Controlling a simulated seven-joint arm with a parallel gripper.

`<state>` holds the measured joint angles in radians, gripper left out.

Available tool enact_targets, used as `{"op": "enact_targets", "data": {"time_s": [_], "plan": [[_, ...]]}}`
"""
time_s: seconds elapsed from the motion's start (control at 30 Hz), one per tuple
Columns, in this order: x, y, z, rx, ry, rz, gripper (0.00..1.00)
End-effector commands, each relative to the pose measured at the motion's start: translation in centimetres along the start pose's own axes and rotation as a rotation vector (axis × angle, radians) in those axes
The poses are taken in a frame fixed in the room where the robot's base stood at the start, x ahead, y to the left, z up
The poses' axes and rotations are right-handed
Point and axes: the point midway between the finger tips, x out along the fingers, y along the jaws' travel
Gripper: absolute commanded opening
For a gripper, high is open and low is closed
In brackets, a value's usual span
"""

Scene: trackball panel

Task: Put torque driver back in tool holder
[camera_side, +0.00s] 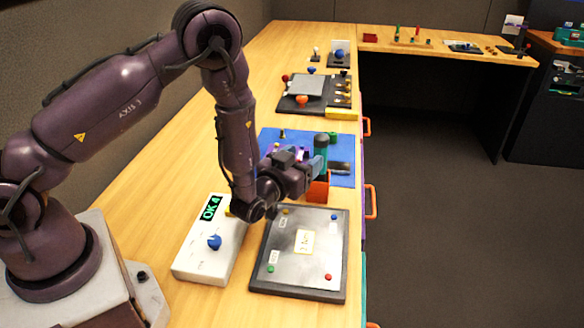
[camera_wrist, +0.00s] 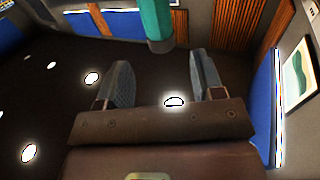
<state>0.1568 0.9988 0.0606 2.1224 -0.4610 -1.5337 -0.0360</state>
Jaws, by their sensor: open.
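The torque driver (camera_side: 321,143) appears as an upright dark green cylinder beside the fingers of my gripper (camera_side: 305,168) in the side view. An orange block (camera_side: 319,188), perhaps the tool holder, is directly below it. The fingers and hand hide the driver's lower part, so I cannot tell whether it sits in the block. In the wrist view my gripper (camera_wrist: 162,62) has its fingers wide apart. A teal cylinder (camera_wrist: 158,22), likely the driver, shows between and just beyond the fingertips. No contact with either finger is visible.
A blue mat (camera_side: 343,147) lies under the work area. A grey panel (camera_side: 305,258) with coloured knobs and a white box (camera_side: 213,255) reading "OK" are nearer. A second panel (camera_side: 305,92) stands farther back. The bench's right edge is close to the orange block.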

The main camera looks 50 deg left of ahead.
Motion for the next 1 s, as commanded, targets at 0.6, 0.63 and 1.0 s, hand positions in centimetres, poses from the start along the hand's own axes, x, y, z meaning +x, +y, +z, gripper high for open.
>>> {"op": "enact_targets", "data": {"time_s": [0.6, 0.63, 1.0], "plan": [[-3.2, 0.5, -1.8, -0.046, -0.061, 0.009, 0.61], [-2.9, 0.8, -2.4, -0.060, -0.086, 0.016, 0.61], [-4.7, 2.7, -13.0, -0.147, -0.502, 0.203, 0.61]]}}
